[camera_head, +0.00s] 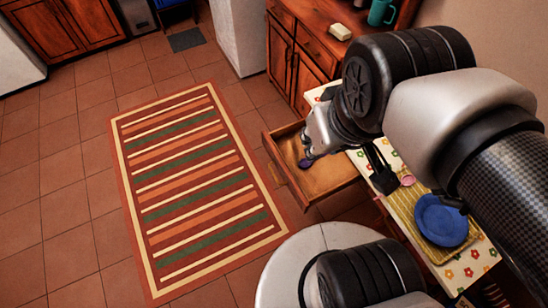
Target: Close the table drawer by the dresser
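The table drawer (288,178) is pulled out from the left side of the table and stands open, with its wooden front to the left. A small purple thing (305,163) shows in it, close to my gripper. The table (472,268) has a flowered cloth and is partly hidden by my arm. The wooden dresser (291,64) stands behind the drawer. My gripper (309,150) is over the drawer's inside, near its far left part. Its fingers are small and partly hidden, so I cannot tell whether they are open or touching anything.
On the table are a blue plate (441,220), a striped mat (403,203), a black spatula-like utensil (382,176) and a pink item (408,180). A teal mug (381,12) and a pale block (340,32) sit on the dresser. A striped rug (195,190) covers open floor to the left.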

